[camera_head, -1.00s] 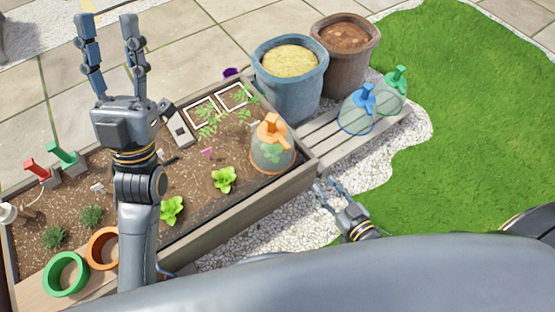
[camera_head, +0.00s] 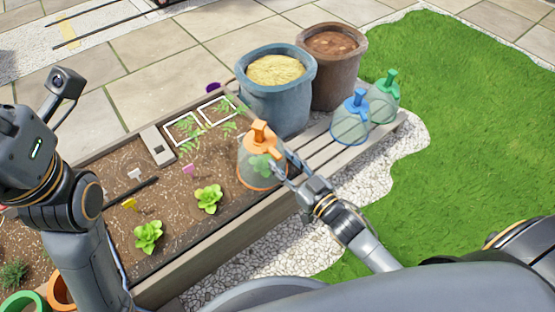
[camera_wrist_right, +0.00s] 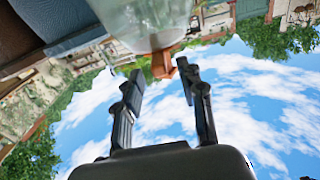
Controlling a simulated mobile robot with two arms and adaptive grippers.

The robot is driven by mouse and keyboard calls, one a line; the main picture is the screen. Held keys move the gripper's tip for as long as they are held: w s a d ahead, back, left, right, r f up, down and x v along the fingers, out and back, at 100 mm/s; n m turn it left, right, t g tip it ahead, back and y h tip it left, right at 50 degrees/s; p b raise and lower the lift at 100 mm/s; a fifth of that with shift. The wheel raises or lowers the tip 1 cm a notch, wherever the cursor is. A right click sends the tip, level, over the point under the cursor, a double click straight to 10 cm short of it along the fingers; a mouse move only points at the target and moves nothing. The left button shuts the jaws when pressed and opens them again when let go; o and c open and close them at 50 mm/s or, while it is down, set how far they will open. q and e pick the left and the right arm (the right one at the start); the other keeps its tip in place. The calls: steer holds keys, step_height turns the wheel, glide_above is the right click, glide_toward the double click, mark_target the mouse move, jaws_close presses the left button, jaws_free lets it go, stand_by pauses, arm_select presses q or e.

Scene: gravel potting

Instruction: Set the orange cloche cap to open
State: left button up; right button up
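The orange-topped clear cloche (camera_head: 256,165) stands over a green plant at the right end of the planter bed. Its orange cap (camera_head: 259,133) sits upright on top. In the right wrist view the cloche (camera_wrist_right: 150,18) appears at the top, and an orange part of it (camera_wrist_right: 162,65) shows between and just beyond my fingertips. My right gripper (camera_head: 285,163) is open beside the right side of the cloche. I cannot tell whether a finger touches it.
Blue (camera_head: 350,123) and green (camera_head: 384,98) cloches stand on the wooden slatted bench (camera_head: 318,150) to the right. A blue-grey pot (camera_head: 275,100) and a brown pot (camera_head: 332,75) stand behind. Lettuces (camera_head: 208,199) grow in the bed. Grass lies open at the right.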

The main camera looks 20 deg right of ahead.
mark_target(280, 159)
steer(key=shift+b+x, duration=0.4)
steer(key=shift+x, duration=1.1)
steer(key=shift+c, duration=0.2)
jaws_close()
